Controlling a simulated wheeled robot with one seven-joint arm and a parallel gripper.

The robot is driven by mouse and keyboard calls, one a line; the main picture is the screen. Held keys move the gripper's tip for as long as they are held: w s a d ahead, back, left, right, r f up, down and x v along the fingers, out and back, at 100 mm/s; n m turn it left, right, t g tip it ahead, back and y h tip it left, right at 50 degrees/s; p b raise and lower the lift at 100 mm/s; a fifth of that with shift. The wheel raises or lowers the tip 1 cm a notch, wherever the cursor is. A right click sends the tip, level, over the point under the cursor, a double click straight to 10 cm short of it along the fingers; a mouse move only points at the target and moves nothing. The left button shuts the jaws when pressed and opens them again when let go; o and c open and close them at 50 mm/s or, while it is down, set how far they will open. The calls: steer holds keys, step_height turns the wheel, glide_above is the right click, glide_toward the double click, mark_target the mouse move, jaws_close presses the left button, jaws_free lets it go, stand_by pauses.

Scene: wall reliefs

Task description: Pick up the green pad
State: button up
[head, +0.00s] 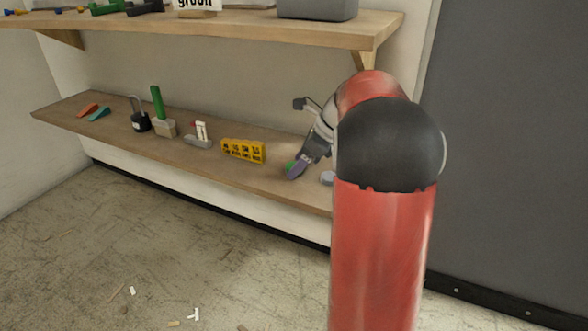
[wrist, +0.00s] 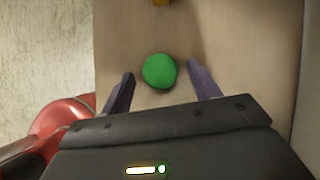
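The green pad (wrist: 159,71) is a round green disc lying on the wooden shelf in the wrist view. In the head view only a small part of the green pad (head: 290,166) shows beside my gripper (head: 293,172). In the wrist view my gripper (wrist: 160,86) is open, with one purple finger on each side of the pad. There is a gap between each finger and the pad, and nothing is held. How high the fingertips are above the shelf is hard to tell.
On the lower shelf (head: 270,176), a yellow block (head: 243,150) stands left of the pad and a grey disc (head: 327,178) lies to its right. A green-handled item (head: 158,108) and a black padlock (head: 140,122) stand farther left. An upper shelf (head: 250,32) hangs above.

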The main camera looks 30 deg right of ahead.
steer(key=c, duration=0.9)
steer(key=shift+r, duration=0.1)
steer(key=shift+c, duration=0.2)
